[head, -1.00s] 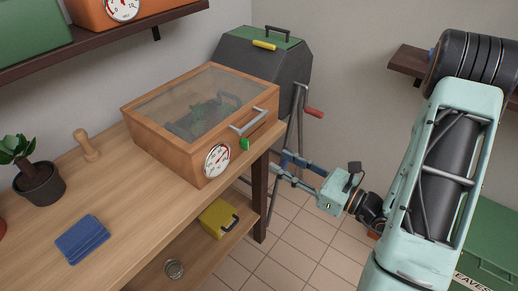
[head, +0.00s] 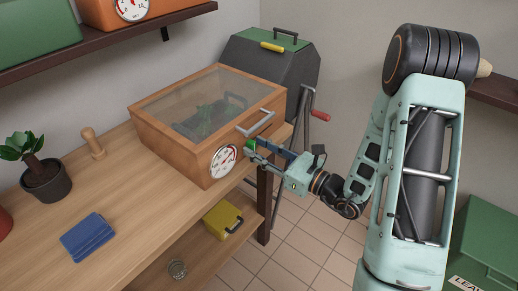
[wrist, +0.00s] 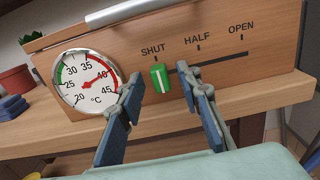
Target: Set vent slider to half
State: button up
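The vent slider is a green knob (wrist: 160,78) on a dark horizontal slot (wrist: 212,61) in the front of a wooden box (head: 170,143). In the wrist view the knob stands at the slot's left end, below SHUT; the HALF and OPEN labels lie to its right. In the head view the knob (head: 250,145) shows just beyond my fingertips. My gripper (wrist: 160,98) is open, with one finger on each side of the knob in the wrist view. I cannot tell whether either finger touches it.
A round thermometer dial (head: 223,161) sits left of the slider on the box front. A metal handle (head: 255,122) juts out above. The box stands on a wooden workbench (head: 130,199). A dark grill (head: 250,65) stands behind it.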

grip_shut()
jog(key=shift+w+d, duration=0.1)
jog(key=w+d, duration=0.1)
jog(key=w, duration=0.1)
jog(key=w+d, duration=0.2)
jog(key=shift+w+d, duration=0.1)
jog(key=shift+d, duration=0.05)
grip_release()
dwell(0.4)
jog(key=v, duration=1.2)
